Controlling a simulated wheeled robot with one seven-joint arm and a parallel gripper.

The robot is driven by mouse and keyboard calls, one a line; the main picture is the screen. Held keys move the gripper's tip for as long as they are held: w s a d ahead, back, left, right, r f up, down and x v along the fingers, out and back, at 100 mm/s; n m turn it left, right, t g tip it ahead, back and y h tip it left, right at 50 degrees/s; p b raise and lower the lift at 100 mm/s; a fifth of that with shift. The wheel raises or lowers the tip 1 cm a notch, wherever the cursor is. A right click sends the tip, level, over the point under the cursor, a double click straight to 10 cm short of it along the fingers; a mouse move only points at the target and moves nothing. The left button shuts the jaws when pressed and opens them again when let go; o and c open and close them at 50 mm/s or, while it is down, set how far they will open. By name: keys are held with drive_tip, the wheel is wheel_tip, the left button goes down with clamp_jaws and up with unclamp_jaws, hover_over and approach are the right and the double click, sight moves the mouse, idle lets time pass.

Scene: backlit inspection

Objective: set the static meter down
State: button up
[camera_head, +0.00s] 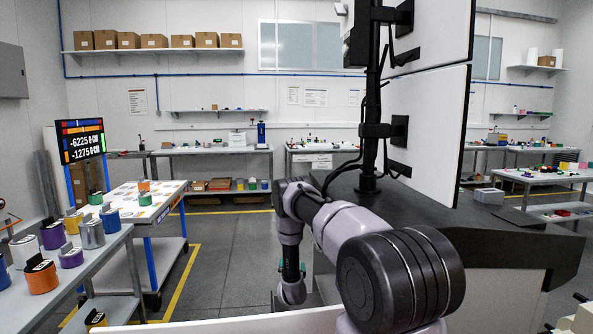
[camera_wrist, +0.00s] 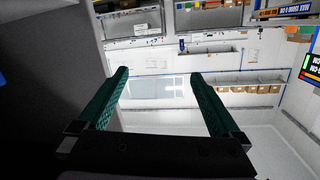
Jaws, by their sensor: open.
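My gripper (camera_wrist: 158,75) shows in the wrist view with its two teal fingers wide apart and nothing between them. I cannot pick out a static meter with certainty in either view. A small grey box (camera_head: 489,196) sits on the right part of the dark desk, well away from my gripper; I cannot tell what it is.
A black post (camera_head: 372,100) with white panels (camera_head: 425,130) rises from the desk. At left are a bench (camera_head: 105,245) with several coloured cans and a wheeled table (camera_head: 175,192) with coloured items. Another table (camera_head: 540,175) stands at right. The grey floor (camera_head: 225,265) between is clear.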

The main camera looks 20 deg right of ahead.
drive_tip(key=w+a+r+m+g+y, duration=0.1)
drive_tip(key=w+r, duration=0.2)
drive_tip(key=r, duration=0.9)
drive_tip(key=w+a+r+g, duration=0.1)
drive_tip(key=w+r, duration=0.1)
drive_tip(key=r, duration=0.9)
drive_tip(key=s+a+r+g+y, duration=0.1)
drive_tip(key=s+a+r, duration=0.15)
drive_tip(key=r, duration=0.45)
drive_tip(key=s+a+r+y, duration=0.15)
drive_tip(key=s+r, duration=0.25)
drive_tip(key=r, duration=0.4)
drive_tip(key=s+a+r+g+y, duration=0.1)
drive_tip(key=s+a+r, duration=0.2)
drive_tip(key=r, duration=0.4)
drive_tip(key=s+a+r+n+g+y, duration=0.1)
drive_tip(key=s+a+r, duration=0.3)
drive_tip(key=s, duration=0.5)
drive_tip(key=s+a+r+n+y, duration=0.1)
drive_tip(key=s+r, duration=0.6)
drive_tip(key=s, duration=0.2)
drive_tip(key=s+a+n+g+y, duration=0.1)
drive_tip(key=s+a, duration=0.1)
drive_tip(key=s, duration=1)
drive_tip(key=s+a+g+y, duration=0.1)
drive_tip(key=s+a+g, duration=0.1)
drive_tip(key=s, duration=1.1)
drive_tip(key=shift+s+a+n, duration=0.15)
drive_tip(key=shift+a+n, duration=0.25)
